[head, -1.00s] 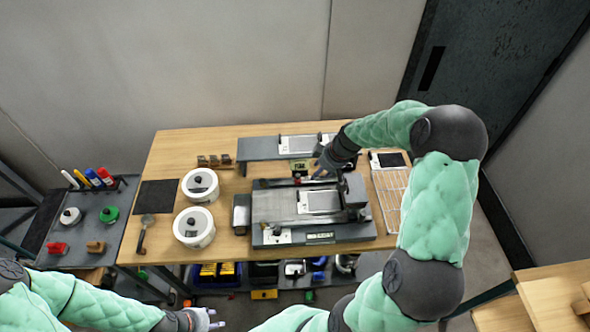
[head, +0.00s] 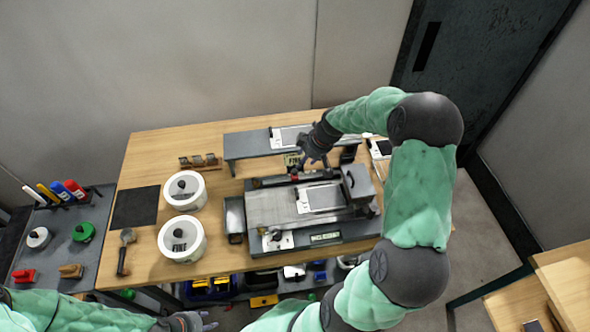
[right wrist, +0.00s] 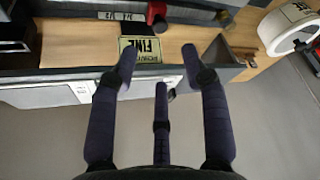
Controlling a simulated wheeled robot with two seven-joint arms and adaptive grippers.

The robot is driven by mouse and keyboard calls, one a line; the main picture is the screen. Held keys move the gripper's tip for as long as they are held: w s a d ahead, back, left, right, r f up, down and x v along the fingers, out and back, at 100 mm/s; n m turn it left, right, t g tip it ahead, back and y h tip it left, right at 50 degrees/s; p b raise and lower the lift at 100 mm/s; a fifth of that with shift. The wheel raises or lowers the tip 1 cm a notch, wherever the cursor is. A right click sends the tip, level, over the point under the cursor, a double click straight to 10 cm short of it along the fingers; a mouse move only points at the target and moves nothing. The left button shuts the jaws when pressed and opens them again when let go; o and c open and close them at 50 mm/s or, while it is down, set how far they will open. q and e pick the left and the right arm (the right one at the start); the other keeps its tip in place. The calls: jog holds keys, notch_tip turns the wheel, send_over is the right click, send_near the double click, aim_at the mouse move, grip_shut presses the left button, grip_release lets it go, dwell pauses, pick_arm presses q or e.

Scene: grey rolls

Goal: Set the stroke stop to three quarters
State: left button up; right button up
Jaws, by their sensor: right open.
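The grey bench machine (head: 265,208) stands mid-table with a rail along its back edge. A small red knob (head: 294,177), which looks like the stroke stop, sits on that rail. The red knob (right wrist: 156,12) also shows at the top of the right wrist view, beyond the fingertips. My right gripper (head: 310,160) is above the back rail near the knob. In the right wrist view its fingers (right wrist: 160,62) are spread and empty, apart from the knob.
A grey raised shelf (head: 245,146) stands behind the machine. A plate reading FINE (right wrist: 140,50) lies between them. Two white tubs (head: 182,239) and a dark mat (head: 135,207) are on the left. A side cart (head: 60,245) holds bottles and small parts.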

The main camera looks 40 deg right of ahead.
aim_at(295, 171)
jog(key=x, duration=0.9)
jog(key=shift+w+f+b, duration=0.2)
jog(key=shift+f+b, duration=0.05)
jog(key=shift+b, duration=0.15)
grip_shut()
